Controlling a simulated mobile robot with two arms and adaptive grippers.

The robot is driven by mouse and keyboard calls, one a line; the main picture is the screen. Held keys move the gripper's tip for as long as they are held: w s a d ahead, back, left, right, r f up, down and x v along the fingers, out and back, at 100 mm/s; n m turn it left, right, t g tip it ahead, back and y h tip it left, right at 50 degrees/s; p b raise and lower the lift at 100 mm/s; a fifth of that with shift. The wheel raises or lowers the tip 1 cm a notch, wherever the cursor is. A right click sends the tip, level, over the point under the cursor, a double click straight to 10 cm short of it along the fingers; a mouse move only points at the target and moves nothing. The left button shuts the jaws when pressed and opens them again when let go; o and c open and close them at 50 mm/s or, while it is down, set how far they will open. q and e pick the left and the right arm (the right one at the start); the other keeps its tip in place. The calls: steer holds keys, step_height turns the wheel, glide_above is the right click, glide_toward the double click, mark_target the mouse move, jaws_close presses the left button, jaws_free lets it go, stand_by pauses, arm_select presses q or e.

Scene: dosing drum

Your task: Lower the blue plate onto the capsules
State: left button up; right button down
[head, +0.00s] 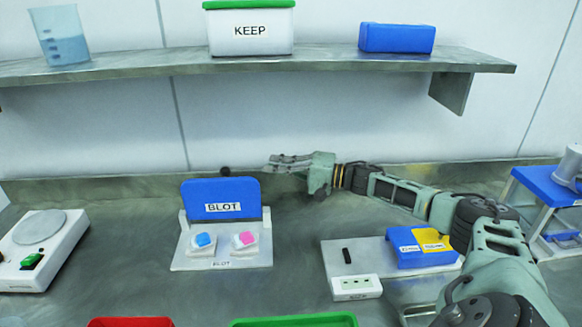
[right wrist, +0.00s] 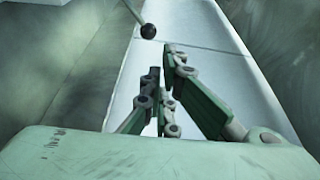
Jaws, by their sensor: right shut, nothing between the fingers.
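The blue plate (head: 221,191), labelled BLOT, stands raised and leans back at the rear of a light grey base (head: 222,263). A black ball knob (head: 225,171) shows at its top edge; a black ball on a thin rod (right wrist: 148,31) also shows in the right wrist view. Two capsules lie uncovered on pads in front of the plate: a blue one (head: 203,240) and a pink one (head: 245,239). My right gripper (head: 270,164) is shut and empty, to the right of the knob and apart from it. Its fingers (right wrist: 163,68) point towards the ball. My left gripper is out of view.
A shelf (head: 320,64) with a KEEP box (head: 250,31) hangs above. A white device (head: 41,250) stands at left. A grey board (head: 338,254) with a blue block lies under my right arm. Red (head: 130,322) and green (head: 295,321) trays sit at the front.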

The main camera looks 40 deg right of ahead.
steer(key=a, duration=0.1)
steer(key=s+a+p, duration=0.1)
steer(key=a, duration=0.1)
steer(key=shift+s+a+f+p, duration=0.1)
steer(key=shift+s+a+p, duration=0.15)
steer(key=shift+s+p, duration=0.1)
steer(key=shift+a, duration=0.1)
stand_by(0.5)
